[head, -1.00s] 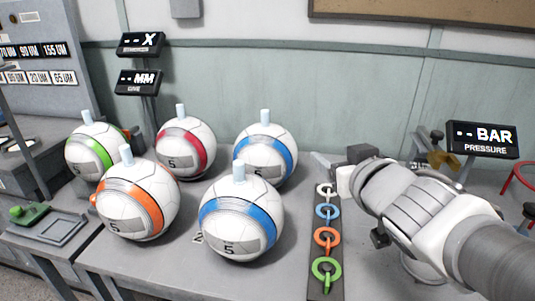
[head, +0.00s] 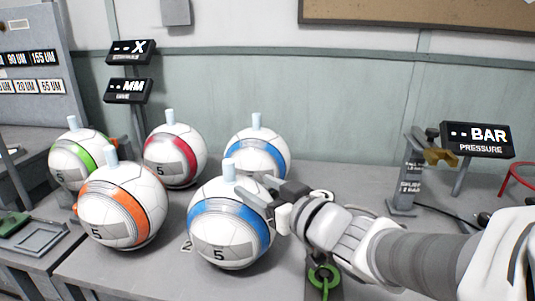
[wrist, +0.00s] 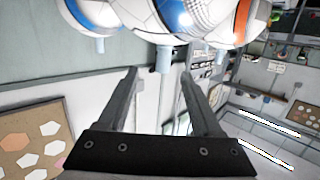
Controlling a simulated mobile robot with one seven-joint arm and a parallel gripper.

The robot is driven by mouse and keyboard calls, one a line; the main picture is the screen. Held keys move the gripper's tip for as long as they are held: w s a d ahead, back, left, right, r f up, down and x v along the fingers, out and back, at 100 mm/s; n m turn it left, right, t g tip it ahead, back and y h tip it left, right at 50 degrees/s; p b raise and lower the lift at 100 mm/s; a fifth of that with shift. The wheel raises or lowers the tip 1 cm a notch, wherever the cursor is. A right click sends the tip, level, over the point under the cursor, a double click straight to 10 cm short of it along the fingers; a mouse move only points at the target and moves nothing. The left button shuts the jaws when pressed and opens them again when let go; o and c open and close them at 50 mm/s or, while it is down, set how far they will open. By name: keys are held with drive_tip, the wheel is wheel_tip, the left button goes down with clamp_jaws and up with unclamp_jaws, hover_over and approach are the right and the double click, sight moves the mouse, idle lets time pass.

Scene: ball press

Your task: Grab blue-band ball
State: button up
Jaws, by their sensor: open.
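Two white balls with blue bands stand on the table: a front one (head: 229,245) marked 5 and a rear one (head: 262,150). Each has a pale blue peg on top. My gripper (head: 255,186) is at the upper right of the front blue-band ball, close to its peg (head: 229,170). In the wrist view my gripper (wrist: 160,75) has its two fingers spread apart, with a pale peg (wrist: 163,58) showing between their tips. Nothing is held. I cannot tell whether a finger touches the ball.
An orange-band ball (head: 122,222), a red-band ball (head: 176,152) and a green-band ball (head: 78,165) stand to the left. A green ring (head: 323,279) lies below my arm. A pressure sign (head: 477,139) and stand are at the right.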

sight(234, 175)
drive_tip(key=shift+p+x, duration=2.85)
drive_tip(key=shift+p, duration=1)
drive_tip(key=shift+w+a, duration=0.2)
drive_tip(key=shift+w, duration=0.05)
drive_tip(key=shift+b+x, duration=0.3)
drive_tip(key=shift+x, duration=0.65)
drive_tip(key=shift+s+a+b+x, duration=0.1)
drive_tip(key=shift+b+x, duration=0.1)
drive_tip(key=shift+x, duration=0.7)
drive_tip(key=shift+s+a+b+x, duration=0.1)
drive_tip(key=shift+b+x, duration=0.15)
drive_tip(key=shift+x, duration=0.65)
drive_tip(key=shift+s+a+b+x, duration=0.1)
drive_tip(key=shift+a+b+x, duration=0.1)
drive_tip(key=shift+x, duration=0.7)
drive_tip(key=shift+d+f, duration=0.1)
drive_tip(key=shift+f, duration=0.05)
drive_tip(key=shift+c, duration=0.2)
clamp_jaws()
